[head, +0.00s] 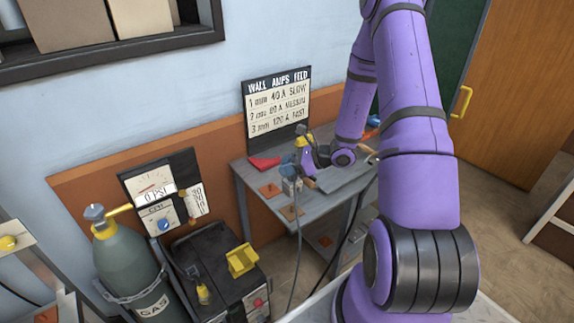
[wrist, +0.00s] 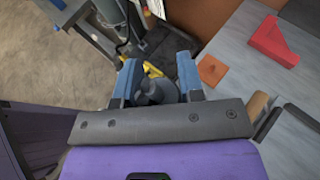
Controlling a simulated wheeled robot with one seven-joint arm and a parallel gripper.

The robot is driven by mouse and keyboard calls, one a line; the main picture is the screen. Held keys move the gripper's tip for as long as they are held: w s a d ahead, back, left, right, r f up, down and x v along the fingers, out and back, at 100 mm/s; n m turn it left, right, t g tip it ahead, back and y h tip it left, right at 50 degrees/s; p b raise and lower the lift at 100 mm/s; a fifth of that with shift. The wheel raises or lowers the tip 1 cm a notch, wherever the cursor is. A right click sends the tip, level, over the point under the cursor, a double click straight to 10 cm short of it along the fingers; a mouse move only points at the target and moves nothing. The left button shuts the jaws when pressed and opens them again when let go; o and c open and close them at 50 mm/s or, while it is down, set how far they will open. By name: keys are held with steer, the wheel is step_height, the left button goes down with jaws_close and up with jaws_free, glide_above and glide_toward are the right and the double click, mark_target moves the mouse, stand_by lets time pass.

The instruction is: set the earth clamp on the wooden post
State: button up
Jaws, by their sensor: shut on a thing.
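My gripper (head: 295,152) is over the left part of the grey metal table, with its blue fingers pointing left. In the wrist view the fingers (wrist: 160,85) are shut on a dark grey piece (wrist: 152,92), which looks like the earth clamp. Its jaw shape is mostly hidden between the fingers. A dark cable (head: 299,235) hangs from near the gripper past the table's front edge. A short brown wooden cylinder, likely the wooden post (wrist: 258,106), shows right of the fingers, apart from the held piece. In the head view the post is hard to make out.
The table (head: 250,178) also bears a red angle block (head: 264,163) and orange squares (head: 270,190). A sign board (head: 277,105) stands behind it. A gas cylinder (head: 130,262) and a dark welder box with a yellow bracket (head: 242,260) stand left, below.

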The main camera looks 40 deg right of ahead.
mark_target(287, 188)
steer(key=shift+f, duration=4.45)
steer(key=shift+f, duration=0.4)
steer(key=o, duration=1)
steer(key=v, duration=1.1)
